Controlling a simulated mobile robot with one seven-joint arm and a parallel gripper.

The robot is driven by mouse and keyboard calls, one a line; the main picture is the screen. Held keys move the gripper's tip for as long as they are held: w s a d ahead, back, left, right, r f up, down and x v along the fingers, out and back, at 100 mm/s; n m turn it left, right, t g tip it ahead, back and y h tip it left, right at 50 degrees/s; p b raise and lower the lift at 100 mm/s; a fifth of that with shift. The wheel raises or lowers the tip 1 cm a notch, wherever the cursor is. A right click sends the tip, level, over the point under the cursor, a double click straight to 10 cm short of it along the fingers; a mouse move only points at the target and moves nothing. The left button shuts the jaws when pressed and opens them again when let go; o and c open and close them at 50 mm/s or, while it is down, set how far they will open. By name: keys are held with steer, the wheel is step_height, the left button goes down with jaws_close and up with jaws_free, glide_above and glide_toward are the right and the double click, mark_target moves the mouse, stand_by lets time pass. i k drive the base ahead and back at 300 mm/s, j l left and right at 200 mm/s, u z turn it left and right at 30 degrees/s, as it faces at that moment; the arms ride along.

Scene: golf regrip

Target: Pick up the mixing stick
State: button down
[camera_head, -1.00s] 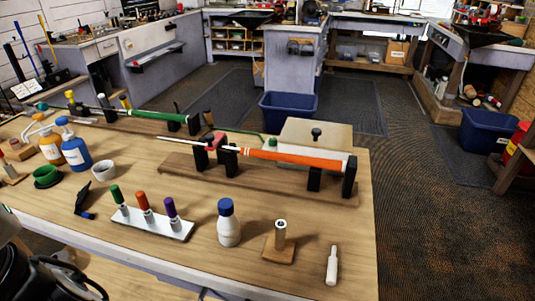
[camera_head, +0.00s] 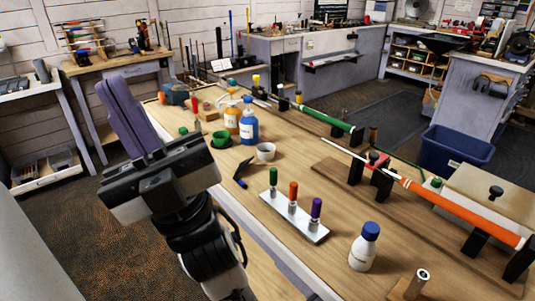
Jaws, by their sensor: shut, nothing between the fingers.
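I cannot make out a mixing stick with certainty. A small upright red-handled piece (camera_head: 195,106) stands at the far left of the wooden workbench (camera_head: 300,165), beside a small wooden block (camera_head: 208,112); I cannot tell what it is. My gripper (camera_head: 150,172) is shut and empty, at the bench's left edge, in front of the cups. Its fingertips are hard to make out.
A rack with green, orange and purple tubes (camera_head: 305,228) and a white bottle with blue cap (camera_head: 364,247) stand nearer. A black tool (camera_head: 243,171) lies behind the rack. An orange-gripped club (camera_head: 463,208) and a green-gripped club (camera_head: 327,120) rest in stands at right.

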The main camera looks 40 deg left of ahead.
mark_target(194, 100)
steer(key=i+j+u, duration=0.1)
steer(key=u, duration=0.4)
steer(key=i+u, duration=0.1)
steer(key=u, duration=0.4)
steer(key=i+u, duration=0.15)
steer(key=u, duration=0.35)
steer(key=i+j+z, duration=0.1)
steer(key=z, duration=0.3)
steer(key=j+z, duration=0.25)
steer(key=z, duration=0.2)
steer(key=j+z, duration=0.2)
steer(key=z, duration=0.2)
steer(key=j+z, duration=0.25)
steer(key=j, duration=0.25)
steer(key=j+z, duration=0.25)
steer(key=j, duration=0.75)
steer(key=k+j+z, duration=0.1)
steer(key=j, duration=0.45)
steer(key=k+j, duration=0.1)
steer(key=j, duration=0.4)
steer(key=j+z, duration=0.1)
steer(key=j, duration=0.4)
steer(key=k, duration=0.05)
